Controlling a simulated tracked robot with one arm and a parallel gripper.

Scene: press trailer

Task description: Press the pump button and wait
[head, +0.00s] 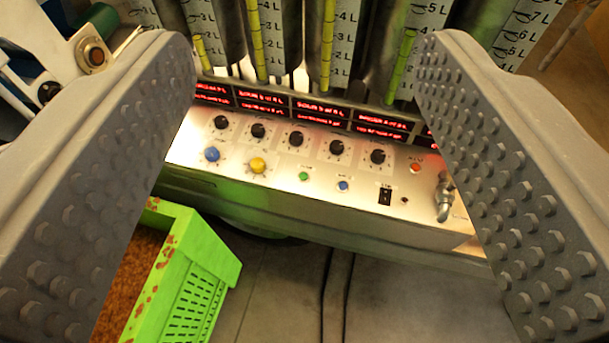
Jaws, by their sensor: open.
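A pale control panel (290,195) lies ahead between the two fingers of my gripper (310,170). The gripper is open and empty, with studded grey inner faces, and is apart from the panel. The panel has a row of black knobs (297,138). A small orange-red button (415,168) and a black switch (384,196) are at the right. The labels are too small to read, so I cannot tell which is the pump button.
Red-lit displays (320,109) run along the panel's back, below upright litre gauges (345,40) with yellow-green columns. A metal tap (444,197) sticks out at the panel's right. A green crate (205,265) with brown contents stands at lower left. The grey floor (390,300) in front is clear.

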